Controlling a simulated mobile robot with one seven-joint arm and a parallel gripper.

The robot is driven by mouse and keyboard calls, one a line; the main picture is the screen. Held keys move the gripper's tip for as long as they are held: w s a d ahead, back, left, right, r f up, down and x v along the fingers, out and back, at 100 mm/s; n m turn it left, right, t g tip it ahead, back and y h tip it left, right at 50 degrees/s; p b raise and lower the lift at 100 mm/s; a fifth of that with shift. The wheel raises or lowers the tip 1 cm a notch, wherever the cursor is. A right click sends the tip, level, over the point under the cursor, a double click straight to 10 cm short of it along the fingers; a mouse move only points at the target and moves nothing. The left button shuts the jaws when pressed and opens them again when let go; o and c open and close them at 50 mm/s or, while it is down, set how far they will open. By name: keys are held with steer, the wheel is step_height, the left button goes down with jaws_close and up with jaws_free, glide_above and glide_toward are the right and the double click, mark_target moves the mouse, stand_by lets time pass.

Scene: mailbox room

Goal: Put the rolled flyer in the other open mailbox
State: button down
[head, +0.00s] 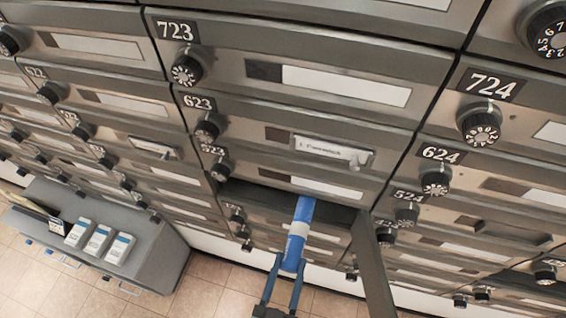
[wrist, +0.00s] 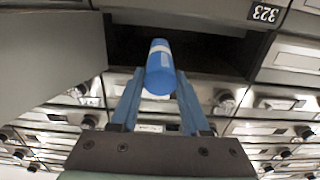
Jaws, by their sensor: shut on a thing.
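The rolled flyer (head: 298,232) is a blue roll with a pale band. My gripper (head: 290,264) is shut on its near end. The flyer's far end is at the mouth of an open mailbox (head: 262,193) below number 523; how far inside it reaches is hard to tell. That mailbox's door (head: 372,265) hangs open at the right. In the wrist view the flyer (wrist: 160,70) sits between the two blue fingers of my gripper (wrist: 159,76), pointing at the dark opening (wrist: 210,50), with the open door (wrist: 55,55) at the left.
Closed mailboxes with black dials surround the opening, such as 623 (head: 240,133) and 624 (head: 500,187). A label holder (head: 330,149) sticks out above it. A grey cabinet (head: 105,240) with white boxes stands at lower left on the tiled floor.

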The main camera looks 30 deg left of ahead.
mark_target(294, 250)
steer(key=b+x, duration=0.1)
steer(key=x, duration=0.4)
steer(key=b+x, duration=0.2)
steer(key=x, duration=0.4)
steer(key=f+b+x, duration=0.1)
steer(key=x, duration=0.4)
steer(key=shift+w+a+f, duration=0.1)
steer(key=shift+w+a, duration=0.05)
steer(key=shift+w, duration=0.2)
steer(key=shift+c, duration=1.5)
jaws_free()
steer(key=shift+s, duration=0.1)
steer(key=shift+p+v, duration=1.15)
steer(key=shift+v, duration=4.75)
